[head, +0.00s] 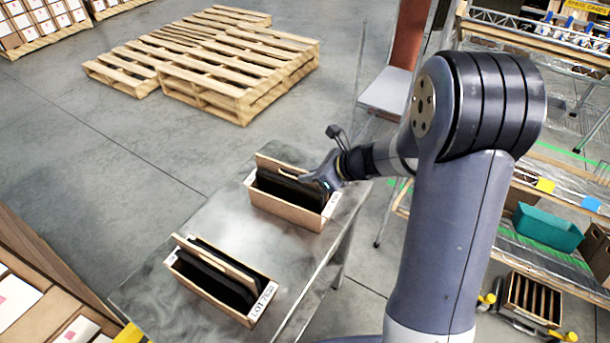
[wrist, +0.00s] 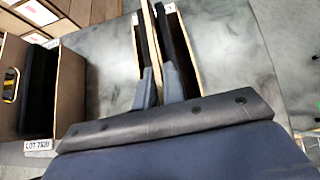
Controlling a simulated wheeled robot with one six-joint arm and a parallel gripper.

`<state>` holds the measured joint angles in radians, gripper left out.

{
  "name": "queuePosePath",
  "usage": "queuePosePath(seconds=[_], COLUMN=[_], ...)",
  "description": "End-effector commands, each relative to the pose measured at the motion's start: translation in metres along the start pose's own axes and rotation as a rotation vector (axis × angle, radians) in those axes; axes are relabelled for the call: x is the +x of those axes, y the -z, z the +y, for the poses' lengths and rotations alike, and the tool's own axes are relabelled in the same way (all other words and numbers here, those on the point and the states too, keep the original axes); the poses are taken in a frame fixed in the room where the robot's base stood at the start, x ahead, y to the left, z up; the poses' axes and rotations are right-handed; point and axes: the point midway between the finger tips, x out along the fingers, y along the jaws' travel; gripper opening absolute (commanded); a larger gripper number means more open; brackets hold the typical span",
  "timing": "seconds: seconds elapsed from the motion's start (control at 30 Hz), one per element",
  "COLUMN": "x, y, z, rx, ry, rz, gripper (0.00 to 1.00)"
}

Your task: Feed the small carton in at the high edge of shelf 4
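My gripper (head: 322,182) reaches down to the far open carton (head: 285,207) on the metal table. In the wrist view, its two grey fingers (wrist: 159,88) are a little apart, beside dark upright pieces and a thin brown panel in that carton (wrist: 184,62). I cannot tell whether they clamp anything. A second open carton (head: 210,284) stands nearer on the table with similar dark pieces and a LOT label; it also shows in the wrist view (wrist: 68,92). A tilted shelf rack (head: 560,165) stands at the right; I can read no shelf number.
The metal table (head: 165,225) has bare surface around both cartons. Wooden pallets (head: 215,60) lie on the floor behind. A teal bin (head: 547,228) sits on the rack, and a slatted crate (head: 532,300) is lower right. Stacked boxes (head: 45,300) fill the lower left.

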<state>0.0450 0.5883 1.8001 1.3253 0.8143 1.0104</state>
Motion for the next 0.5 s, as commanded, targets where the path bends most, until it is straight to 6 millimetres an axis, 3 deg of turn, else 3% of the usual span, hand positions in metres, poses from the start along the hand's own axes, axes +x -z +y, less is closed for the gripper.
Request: queuePosePath(seconds=[0.2, 0.5], x=[0.0000, 0.0000], y=[0.0000, 0.0000], z=[0.0000, 0.0000], rx=[0.000, 0.000], ry=[0.000, 0.000], rz=[0.000, 0.000], gripper=[0.00, 0.00])
